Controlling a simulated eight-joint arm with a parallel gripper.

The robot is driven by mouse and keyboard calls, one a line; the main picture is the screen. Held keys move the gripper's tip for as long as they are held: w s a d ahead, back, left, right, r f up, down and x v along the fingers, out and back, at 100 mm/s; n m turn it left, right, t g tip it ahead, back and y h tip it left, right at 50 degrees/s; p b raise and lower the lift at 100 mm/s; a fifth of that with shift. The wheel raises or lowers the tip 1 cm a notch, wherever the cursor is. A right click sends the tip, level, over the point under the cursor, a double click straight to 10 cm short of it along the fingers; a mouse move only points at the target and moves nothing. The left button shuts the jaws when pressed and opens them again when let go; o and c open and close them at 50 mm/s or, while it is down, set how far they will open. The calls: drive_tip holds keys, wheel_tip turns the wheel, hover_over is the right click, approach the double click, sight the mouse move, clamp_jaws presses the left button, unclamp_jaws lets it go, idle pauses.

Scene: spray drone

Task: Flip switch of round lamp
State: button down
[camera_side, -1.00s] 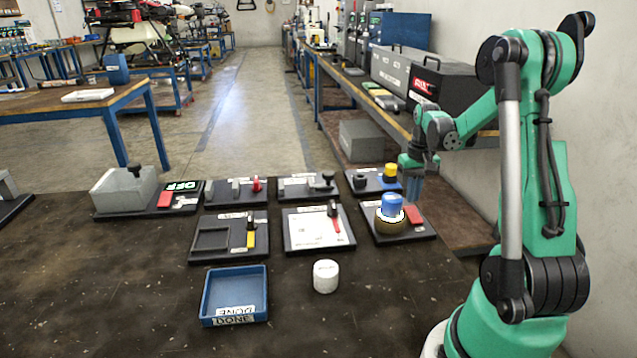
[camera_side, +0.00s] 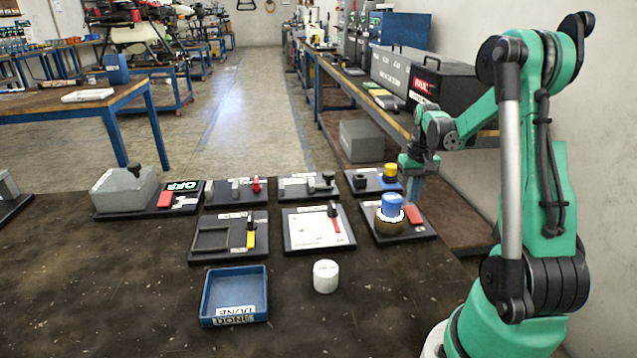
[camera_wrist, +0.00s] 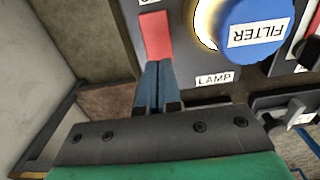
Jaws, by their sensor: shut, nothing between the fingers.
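The round lamp (camera_side: 391,223) is a brown-gold drum on a black panel (camera_side: 420,236), with a bright pale ring around its top. A blue cap (camera_side: 392,204) sits on it; in the wrist view the cap (camera_wrist: 255,25) reads "FILTER". The panel has a "LAMP" label (camera_wrist: 214,77). Its red rocker switch (camera_side: 414,214) is right of the lamp in the side view. My gripper (camera_side: 415,199) is shut and empty, just over the switch. In the wrist view the closed fingertips (camera_wrist: 157,65) meet the near end of the red switch (camera_wrist: 156,36); I cannot tell whether they touch.
A panel with a yellow knob (camera_side: 390,171) lies behind the lamp panel. A white panel with a dark lever (camera_side: 320,231) lies to its left. A white cylinder (camera_side: 326,276) and a blue tray (camera_side: 207,298) stand in front. The front of the table is clear.

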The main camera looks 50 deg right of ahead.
sight(409, 209)
drive_tip(key=shift+f, duration=1.2)
idle(0.5)
drive_tip(key=shift+r, duration=3.5)
drive_tip(key=shift+w+a, duration=0.1)
drive_tip(key=shift+a, duration=0.05)
drive_tip(key=w+a+r+n+t, duration=0.2)
drive_tip(key=a+n+t, duration=0.1)
drive_tip(key=a, duration=1.1)
drive_tip(key=w+a+r+n+t, duration=0.2)
drive_tip(key=a+n+t, duration=0.2)
drive_tip(key=a, duration=1)
drive_tip(key=shift+w+a+n, duration=0.25)
drive_tip(key=shift+w+n, duration=0.05)
drive_tip(key=shift+n, duration=0.7)
